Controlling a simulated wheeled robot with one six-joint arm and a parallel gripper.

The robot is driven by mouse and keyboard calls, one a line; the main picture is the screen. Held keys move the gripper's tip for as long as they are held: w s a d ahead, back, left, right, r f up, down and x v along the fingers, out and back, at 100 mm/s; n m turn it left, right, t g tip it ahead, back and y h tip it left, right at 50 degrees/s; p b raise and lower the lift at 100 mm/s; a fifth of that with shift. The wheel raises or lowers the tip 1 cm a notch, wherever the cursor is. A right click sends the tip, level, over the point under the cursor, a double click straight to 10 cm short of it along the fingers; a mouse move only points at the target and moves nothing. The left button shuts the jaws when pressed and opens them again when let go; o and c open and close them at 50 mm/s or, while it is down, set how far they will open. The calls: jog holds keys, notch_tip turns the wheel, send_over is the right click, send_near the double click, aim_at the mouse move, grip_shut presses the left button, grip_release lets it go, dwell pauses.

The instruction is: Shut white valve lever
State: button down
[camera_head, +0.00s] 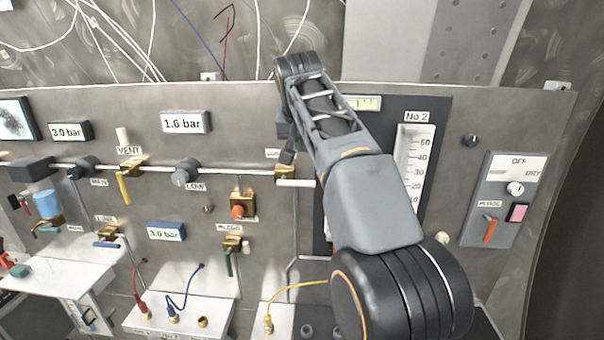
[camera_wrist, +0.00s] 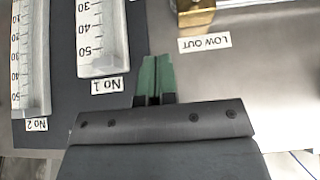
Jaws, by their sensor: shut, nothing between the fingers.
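The white valve lever (camera_head: 295,183) points sideways, roughly horizontal, below a brass valve body (camera_head: 285,154) in the head view. A vertical pipe runs down beneath it. In the wrist view the brass body (camera_wrist: 196,13) shows at the top edge, beside an upside-down "LOW OUT" label (camera_wrist: 204,43). The lever is not clearly seen in that view. My gripper (camera_wrist: 157,80) is shut and empty, with its green fingertips together over the dark gauge board, left of and apart from the brass valve. In the head view my arm hides most of the gripper.
The No 1 gauge (camera_wrist: 102,35) and No 2 gauge (camera_wrist: 30,60) stand out beside my fingers in the wrist view. In the head view, a yellow lever (camera_head: 124,188) and an orange-red knob (camera_head: 239,211) are to the left. A switch box (camera_head: 501,200) is at right.

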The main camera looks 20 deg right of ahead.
send_over(303, 184)
jog(key=f, duration=0.4)
jog(key=shift+w+d+f, duration=0.15)
jog(key=shift+w+d, duration=0.15)
jog(key=shift+w, duration=0.1)
notch_tip(303, 184, down, 2)
jog(key=shift+s+a, duration=0.15)
jog(key=shift+s+a+f+p, duration=0.15)
jog(key=shift+f+p, duration=0.15)
jog(key=shift+f, duration=0.65)
jog(key=shift+s+f, duration=0.1)
